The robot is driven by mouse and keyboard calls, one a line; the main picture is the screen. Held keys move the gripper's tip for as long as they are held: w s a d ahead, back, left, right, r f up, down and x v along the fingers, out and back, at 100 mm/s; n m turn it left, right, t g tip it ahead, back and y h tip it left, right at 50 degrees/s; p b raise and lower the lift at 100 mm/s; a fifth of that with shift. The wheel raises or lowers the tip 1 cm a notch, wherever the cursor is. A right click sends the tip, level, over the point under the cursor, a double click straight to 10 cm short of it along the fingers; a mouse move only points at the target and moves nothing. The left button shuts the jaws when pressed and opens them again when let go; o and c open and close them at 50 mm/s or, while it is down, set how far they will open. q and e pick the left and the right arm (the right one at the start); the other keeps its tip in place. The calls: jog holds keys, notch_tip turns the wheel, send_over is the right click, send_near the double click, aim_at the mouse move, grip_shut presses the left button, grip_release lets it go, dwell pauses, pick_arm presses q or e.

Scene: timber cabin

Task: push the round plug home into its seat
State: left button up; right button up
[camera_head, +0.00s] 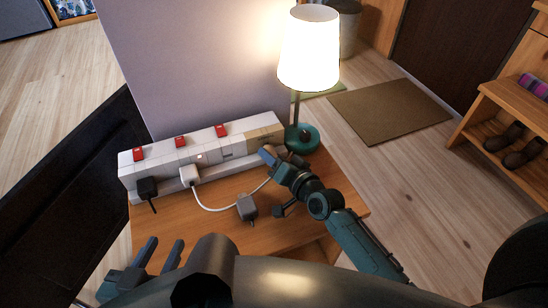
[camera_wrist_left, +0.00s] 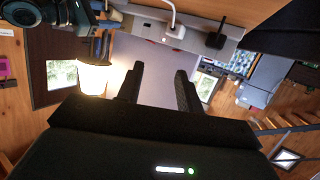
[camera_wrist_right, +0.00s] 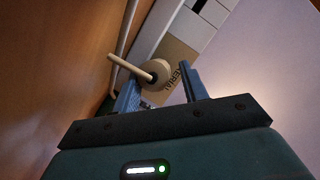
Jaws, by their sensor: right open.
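The round plug (camera_wrist_right: 158,71) is a beige disc with a thin stem pointing left in the right wrist view. It is in front of the tan, lettered panel at the strip's end; I cannot tell how deep it sits. My right gripper (camera_wrist_right: 162,88) is open, its blue fingers on either side of the plug. In the head view my right gripper (camera_head: 271,157) is at the right end of the white power strip (camera_head: 225,150) and hides the plug. My left gripper (camera_head: 160,254) is open and empty at the lower left; its fingers (camera_wrist_left: 160,88) stand apart in the left wrist view.
A black plug (camera_head: 147,187) and a white corded plug (camera_head: 188,176) are at the strip's left part. A lit lamp (camera_head: 309,48) stands close behind my right gripper. The table's front left is clear.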

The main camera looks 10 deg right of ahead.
jog(key=shift+d+f, duration=0.35)
jog(key=shift+d, duration=0.05)
jog(key=shift+s+d, duration=0.1)
jog(key=shift+s, duration=0.15)
jog(key=v, duration=0.2)
jog(key=p+v, duration=0.1)
jog(key=v, duration=0.4)
jog(key=shift+a+r+p, duration=0.25)
jog(key=shift+r+p, duration=0.05)
jog(key=shift+p, duration=0.05)
jog(key=v, duration=0.4)
jog(key=shift+s+r+p, duration=0.15)
jog(key=shift+p, duration=0.15)
pick_arm(q)
jog(key=shift+r+n, duration=0.35)
jog(key=shift+n, duration=0.05)
pick_arm(e)
jog(key=shift+s+d+r, duration=0.15)
jog(key=shift+s+r, duration=0.05)
jog(key=shift+s, duration=0.4)
jog(key=shift+c, duration=0.3)
